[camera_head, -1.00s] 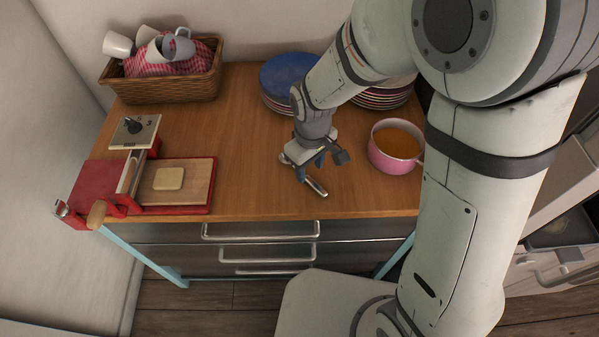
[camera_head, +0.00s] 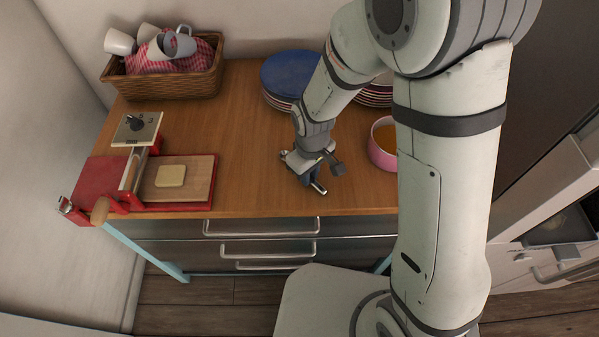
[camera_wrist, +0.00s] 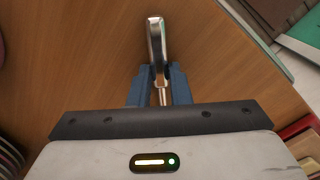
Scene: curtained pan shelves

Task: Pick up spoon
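The spoon (camera_wrist: 155,40) is a shiny metal piece on the wooden counter. In the head view, one end of the spoon (camera_head: 319,188) shows just in front of my gripper (camera_head: 313,176). In the wrist view, the blue fingers of my gripper (camera_wrist: 160,78) stand close on both sides of the spoon and appear shut on it. The thin part of the spoon runs back between the fingers. My wrist hides the middle of the spoon in the head view. I cannot tell whether it still touches the counter.
A pink pot (camera_head: 381,155) with orange contents stands right of my gripper, partly behind my arm. Blue plates (camera_head: 290,75) are stacked behind. A wicker basket (camera_head: 170,85) with cups is at back left, and a red-framed board (camera_head: 190,190) at left. The middle counter is clear.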

